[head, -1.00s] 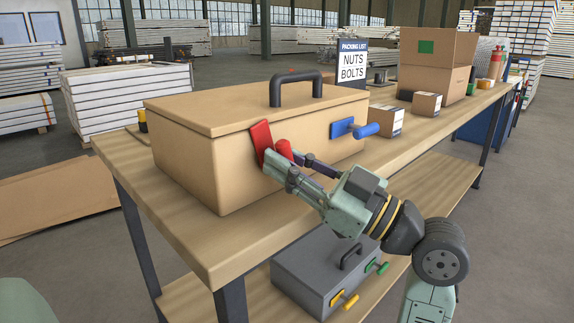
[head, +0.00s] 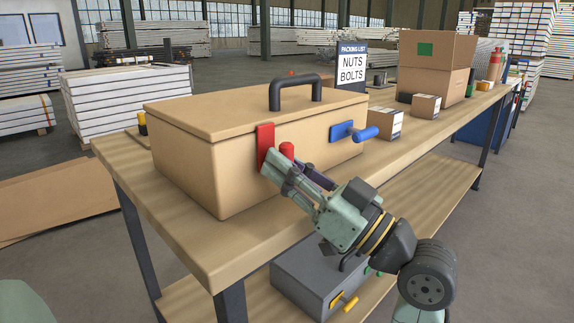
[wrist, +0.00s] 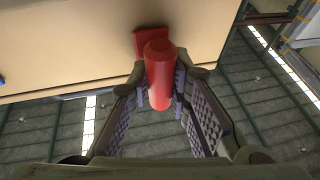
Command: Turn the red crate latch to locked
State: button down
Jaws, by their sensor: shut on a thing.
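The tan crate (head: 215,165) stands on the wooden workbench with its lid down. Its red latch has a flat plate (head: 265,143) on the front face, upright in the head view and reaching up to the lid edge. A red handle (head: 287,149) sticks out from it towards me. My gripper (head: 284,169) is shut on this handle from the front. In the wrist view the handle (wrist: 160,80) sits between the two padded fingers, with the red plate (wrist: 150,38) behind it. The fingers hide part of the latch's lower end.
A blue latch (head: 352,132) sits to the right on the same crate face. A grey box (head: 305,280) with yellow and green latches is on the lower shelf, beneath my arm. Small cartons (head: 385,123) and a packing list sign (head: 352,66) stand further back on the bench.

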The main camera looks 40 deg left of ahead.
jog(key=c, duration=1.5)
grip_release()
jog(key=shift+f, duration=0.1)
jog(key=v, duration=1.2)
